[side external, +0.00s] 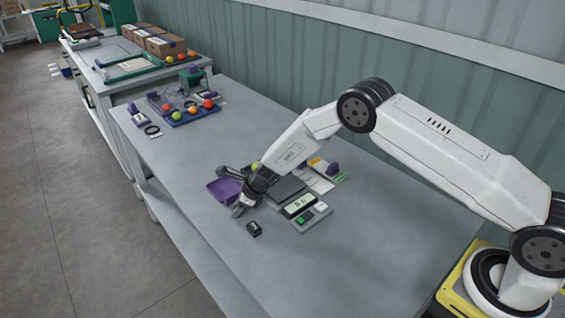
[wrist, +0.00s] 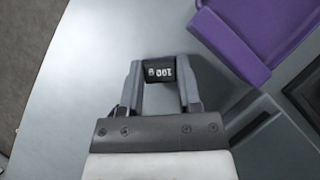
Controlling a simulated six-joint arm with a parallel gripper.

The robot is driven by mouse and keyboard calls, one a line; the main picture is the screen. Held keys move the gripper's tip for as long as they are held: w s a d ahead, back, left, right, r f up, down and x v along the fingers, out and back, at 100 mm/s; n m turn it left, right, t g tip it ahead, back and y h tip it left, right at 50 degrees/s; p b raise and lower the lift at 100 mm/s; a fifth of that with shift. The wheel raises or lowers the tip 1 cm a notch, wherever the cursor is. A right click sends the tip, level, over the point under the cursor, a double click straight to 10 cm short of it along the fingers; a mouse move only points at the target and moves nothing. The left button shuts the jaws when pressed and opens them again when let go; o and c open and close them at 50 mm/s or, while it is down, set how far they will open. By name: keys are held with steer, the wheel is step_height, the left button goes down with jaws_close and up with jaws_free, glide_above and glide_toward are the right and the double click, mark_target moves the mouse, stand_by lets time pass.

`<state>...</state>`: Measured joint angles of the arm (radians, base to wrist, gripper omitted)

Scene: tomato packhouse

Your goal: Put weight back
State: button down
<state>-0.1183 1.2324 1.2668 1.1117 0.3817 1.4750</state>
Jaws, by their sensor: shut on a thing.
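The weight (wrist: 160,71) is a small black block with white "100 g" lettering, upside down in the wrist view. My gripper (wrist: 160,85) is shut on it, with one grey finger on each side. In the side view my gripper (side external: 239,210) is low over the table, in front of the purple tray. The held weight is hard to make out there. The scale (side external: 312,217) with a lit display and green button stands to the right of my gripper. I cannot tell whether the weight touches the table.
A purple tray (side external: 222,190) lies just beyond my gripper; it also shows in the wrist view (wrist: 245,35). A small dark block (side external: 254,229) sits on the table nearby. A yellow-green tomato (side external: 255,166) is behind my gripper.

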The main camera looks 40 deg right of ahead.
steer(key=shift+f, duration=0.15)
steer(key=shift+c, duration=1.4)
jaws_free()
steer(key=shift+r, duration=0.2)
steer(key=shift+s+d+r, duration=0.15)
steer(key=shift+r, duration=0.2)
steer(key=v, duration=1.1)
